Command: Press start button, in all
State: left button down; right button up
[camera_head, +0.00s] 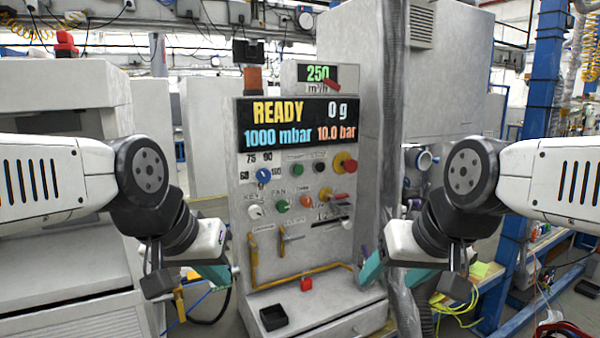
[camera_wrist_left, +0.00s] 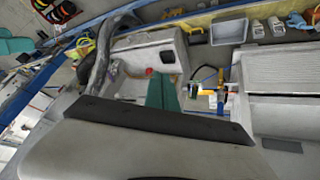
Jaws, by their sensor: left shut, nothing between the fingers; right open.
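The grey control panel (camera_head: 300,250) stands upright in front of me, its display reading READY, 0 g, 1000 mbar and 10.0 bar. In its upper button row are a dark green button (camera_head: 295,169), a black button (camera_head: 317,166) and a red mushroom button (camera_head: 349,165) on yellow. A brighter green button (camera_head: 282,206) sits lower, under the word FAN. The small labels above the upper row are too small to read. My left gripper (camera_head: 226,275) is shut and empty, low beside the panel's left edge; its teal fingers show in the left wrist view (camera_wrist_left: 162,93). My right gripper (camera_head: 366,267) is open and empty, low at the panel's right edge.
A blue knob (camera_head: 263,175), a key switch (camera_head: 255,211) and yellow handles (camera_head: 253,258) project from the panel. A black tray (camera_head: 273,317) and red block (camera_head: 306,284) are on its base ledge. A plastic-wrapped column (camera_head: 395,150) stands at right. The space before the buttons is clear.

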aim_at(301, 173)
pick_arm(q)
jog(key=w+d+r+m+t+h, duration=0.1)
jog(key=w+d+m+t, duration=0.15)
jog(key=w, duration=1.05)
jog(key=w+d+r+m+t, duration=0.2)
jog(key=w+d+t, duration=0.2)
jog(key=w, duration=0.8)
jog(key=w+d+r+m+t+h, duration=0.1)
jog(key=w+d+m+t, duration=0.2)
jog(key=w, duration=1)
jog(key=w+d+f+m+t+h, duration=0.1)
jog(key=w+d+f+m+t, duration=0.1)
jog(key=w+d, duration=0.3)
jog(key=d+m+t, duration=0.1)
jog(key=d, duration=0.2)
jog(key=shift+w+h, duration=0.4)
jog(key=w+a, duration=0.4)
jog(key=w, duration=0.4)
jog(key=shift+a, duration=0.15)
jog(key=shift+w+a, duration=0.15)
jog(key=shift+w, duration=0.15)
